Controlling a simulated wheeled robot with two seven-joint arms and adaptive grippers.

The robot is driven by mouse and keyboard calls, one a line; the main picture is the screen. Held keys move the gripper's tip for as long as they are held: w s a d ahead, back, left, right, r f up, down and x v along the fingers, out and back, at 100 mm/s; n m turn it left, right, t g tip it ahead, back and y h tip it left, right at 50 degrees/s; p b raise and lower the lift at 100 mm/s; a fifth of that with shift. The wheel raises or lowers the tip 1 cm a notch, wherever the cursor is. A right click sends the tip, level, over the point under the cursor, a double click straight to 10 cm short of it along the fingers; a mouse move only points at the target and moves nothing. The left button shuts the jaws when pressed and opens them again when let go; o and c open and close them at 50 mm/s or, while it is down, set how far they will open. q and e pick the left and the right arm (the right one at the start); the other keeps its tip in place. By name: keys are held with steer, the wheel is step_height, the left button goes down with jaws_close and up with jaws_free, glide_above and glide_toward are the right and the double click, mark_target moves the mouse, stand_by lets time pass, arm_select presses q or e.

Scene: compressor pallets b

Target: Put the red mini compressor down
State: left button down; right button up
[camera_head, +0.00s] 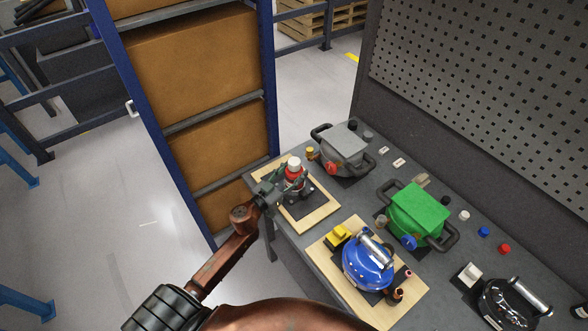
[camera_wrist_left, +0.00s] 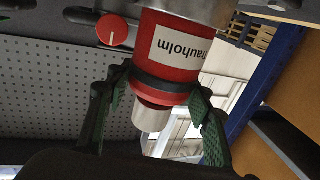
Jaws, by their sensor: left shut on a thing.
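The red mini compressor (camera_head: 293,172) has a white cap and stands upright over the dark patch of a wooden pallet board (camera_head: 318,219) at the near left end of the table. Whether it touches the board cannot be told. My left gripper (camera_head: 280,184) is shut around it from the left. In the left wrist view the red body (camera_wrist_left: 178,45) carries a white label reading "rauholm" and sits between the two green-padded fingers (camera_wrist_left: 165,95). A red knob (camera_wrist_left: 111,31) shows beside it. My right gripper is not in view.
A grey compressor (camera_head: 343,147), a green one (camera_head: 418,212) and a blue one (camera_head: 368,264) on a second board (camera_head: 330,262) stand close by on the grey table (camera_head: 378,185). A black one (camera_head: 500,304) is at the lower right. A blue-framed shelf with boxes (camera_head: 200,65) stands behind left.

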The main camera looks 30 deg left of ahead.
arm_select(q)
steer(key=shift+r, duration=0.15)
steer(key=c, duration=1)
jaws_free()
steer(key=shift+f, duration=0.2)
steer(key=shift+o, duration=0.2)
steer(key=shift+r, duration=0.15)
steer(key=s+a, duration=0.1)
steer(key=s, duration=1.1)
steer(key=shift+a, duration=0.3)
